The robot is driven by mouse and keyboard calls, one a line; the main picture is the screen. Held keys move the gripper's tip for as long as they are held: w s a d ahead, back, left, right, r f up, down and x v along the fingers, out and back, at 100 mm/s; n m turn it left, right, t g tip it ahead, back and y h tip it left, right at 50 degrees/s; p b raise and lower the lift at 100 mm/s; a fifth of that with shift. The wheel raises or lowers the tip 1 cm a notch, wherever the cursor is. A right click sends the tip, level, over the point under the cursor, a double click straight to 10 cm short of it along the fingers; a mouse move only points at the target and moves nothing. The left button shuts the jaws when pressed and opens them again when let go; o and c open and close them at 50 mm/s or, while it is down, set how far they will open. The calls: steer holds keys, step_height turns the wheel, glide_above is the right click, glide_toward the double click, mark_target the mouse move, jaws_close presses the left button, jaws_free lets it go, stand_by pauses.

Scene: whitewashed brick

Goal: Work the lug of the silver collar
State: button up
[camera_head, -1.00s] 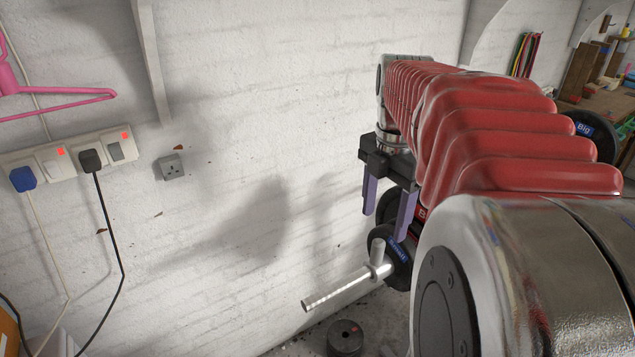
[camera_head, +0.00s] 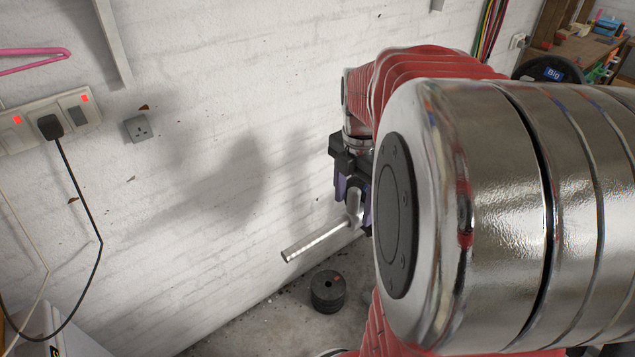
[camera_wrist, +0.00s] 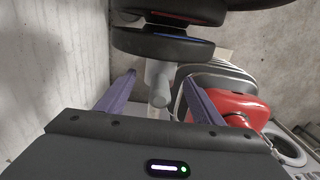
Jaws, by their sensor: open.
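The silver collar (camera_head: 352,226) sits on a pale bar (camera_head: 315,243) that sticks out near the wall. Its lug (camera_head: 355,200) points up from it. My gripper (camera_head: 354,206) is open and points down at the lug, partly hidden by my arm. In the wrist view the lug (camera_wrist: 158,84) is a grey cylinder between the two purple fingers (camera_wrist: 159,80). Gaps show on both sides, so the fingers do not appear to touch it. The collar's ring is mostly hidden below the lug in that view.
Black weight discs (camera_wrist: 165,45) stand just beyond the lug. A dark stack of discs (camera_head: 328,291) rests on the floor below the bar.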

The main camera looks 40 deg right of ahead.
mark_target(353, 211)
steer(key=shift+f, duration=1.6)
steer(key=shift+c, duration=0.4)
steer(key=c, duration=1.2)
